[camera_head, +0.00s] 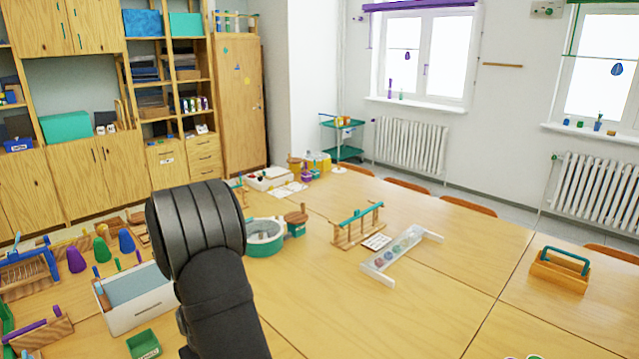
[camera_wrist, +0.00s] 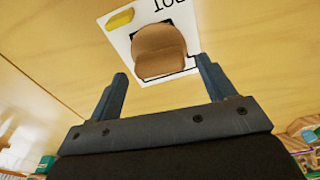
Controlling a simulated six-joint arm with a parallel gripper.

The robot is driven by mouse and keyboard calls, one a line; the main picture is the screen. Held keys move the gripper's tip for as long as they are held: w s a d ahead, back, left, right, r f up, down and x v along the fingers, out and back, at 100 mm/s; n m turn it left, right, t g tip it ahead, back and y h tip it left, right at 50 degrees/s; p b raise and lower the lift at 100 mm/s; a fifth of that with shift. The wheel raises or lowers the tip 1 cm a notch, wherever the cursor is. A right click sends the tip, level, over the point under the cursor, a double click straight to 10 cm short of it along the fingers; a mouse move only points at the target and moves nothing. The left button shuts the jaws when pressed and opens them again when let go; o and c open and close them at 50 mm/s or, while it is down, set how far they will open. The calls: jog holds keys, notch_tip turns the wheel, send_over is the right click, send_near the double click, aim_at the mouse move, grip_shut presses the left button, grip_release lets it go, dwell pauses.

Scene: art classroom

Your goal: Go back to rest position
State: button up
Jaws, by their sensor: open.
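My gripper (camera_wrist: 160,82) shows in the wrist view with its two dark fingers spread apart. It is open and nothing is between the fingertips. Beyond the fingers, a brown rounded object (camera_wrist: 158,50) sits on a white printed card (camera_wrist: 190,38) on the wooden table. A yellow piece (camera_wrist: 119,18) lies at the card's corner. In the head view my dark arm rises in front of the table, and the gripper itself cannot be made out there.
Left of my arm are a white box (camera_head: 140,312), a green tray (camera_head: 143,345) and several cones. Right of it are a round teal-rimmed tub (camera_head: 263,240), a wooden rack (camera_head: 357,226), a clear-topped stand (camera_head: 402,254) and a wooden carrier (camera_head: 560,270). The table's front middle is clear.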

jog(key=shift+f, duration=0.65)
notch_tip(320, 180, up, 11)
jog(key=s+d, duration=0.1)
jog(key=f, duration=0.8)
jog(key=w+a+f, duration=0.1)
jog(key=f, duration=0.3)
notch_tip(320, 180, up, 4)
jog(key=shift+r, duration=0.2)
jog(key=d+r, duration=0.7)
jog(key=d, duration=0.4)
jog(key=w+a+n, duration=0.1)
jog(key=w+a, duration=0.3)
jog(key=a, duration=0.4)
jog(key=w+a, duration=0.5)
jog(key=a, duration=0.4)
jog(key=a+n, duration=0.1)
jog(key=a, duration=2)
jog(key=shift+s+f, duration=0.3)
jog(key=shift+s, duration=0.05)
